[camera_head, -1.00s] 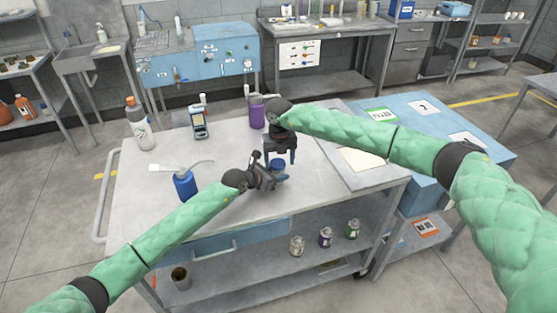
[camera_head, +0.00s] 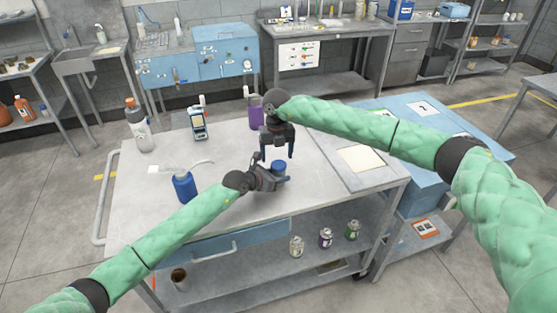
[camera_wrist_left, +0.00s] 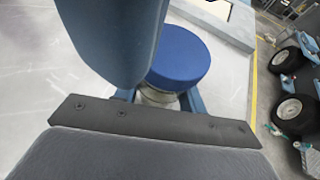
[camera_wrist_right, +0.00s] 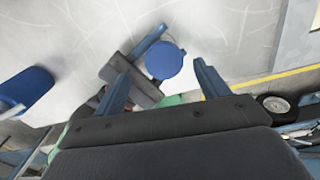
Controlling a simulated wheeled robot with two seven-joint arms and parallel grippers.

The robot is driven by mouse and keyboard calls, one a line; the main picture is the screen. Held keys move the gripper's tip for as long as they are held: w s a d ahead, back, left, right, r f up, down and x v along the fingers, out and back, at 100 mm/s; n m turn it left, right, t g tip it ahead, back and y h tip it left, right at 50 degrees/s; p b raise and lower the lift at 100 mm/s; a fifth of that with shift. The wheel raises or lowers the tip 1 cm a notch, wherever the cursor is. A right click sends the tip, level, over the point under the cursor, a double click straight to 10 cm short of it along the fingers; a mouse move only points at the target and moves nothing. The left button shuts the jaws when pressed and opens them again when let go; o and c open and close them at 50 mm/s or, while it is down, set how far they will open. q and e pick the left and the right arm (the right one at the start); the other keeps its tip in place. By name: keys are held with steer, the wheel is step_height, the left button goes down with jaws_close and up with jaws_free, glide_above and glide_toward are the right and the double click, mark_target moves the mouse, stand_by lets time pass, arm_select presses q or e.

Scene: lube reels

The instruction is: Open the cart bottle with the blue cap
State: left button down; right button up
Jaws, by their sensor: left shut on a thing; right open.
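The bottle with the blue cap (camera_head: 279,167) stands on the cart top (camera_head: 230,215), mostly hidden by my left gripper. In the left wrist view its blue cap (camera_wrist_left: 180,57) is wide and round above a pale neck, with a finger at each side. My left gripper (camera_head: 272,178) is shut on the bottle below the cap. My right gripper (camera_head: 277,150) is open above the bottle, fingers pointing down. In the right wrist view the cap (camera_wrist_right: 165,60) shows between and beyond the open fingertips, apart from them.
A blue squeeze bottle (camera_head: 184,187) with a bent spout stands left on the cart. An orange-capped bottle (camera_head: 139,128), a handheld meter (camera_head: 198,124) and a purple container (camera_head: 255,113) stand at the back.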

mark_target(279, 164)
steer(key=shift+r, duration=0.55)
steer(key=shift+c, duration=1)
steer(key=shift+d+r+m, duration=0.15)
steer(key=shift+r+m, duration=1.4)
steer(key=shift+m, duration=0.05)
steer(key=shift+f, duration=3.9)
steer(key=c, duration=0.8)
steer(key=shift+d+n, duration=0.1)
steer(key=shift+n, duration=1.3)
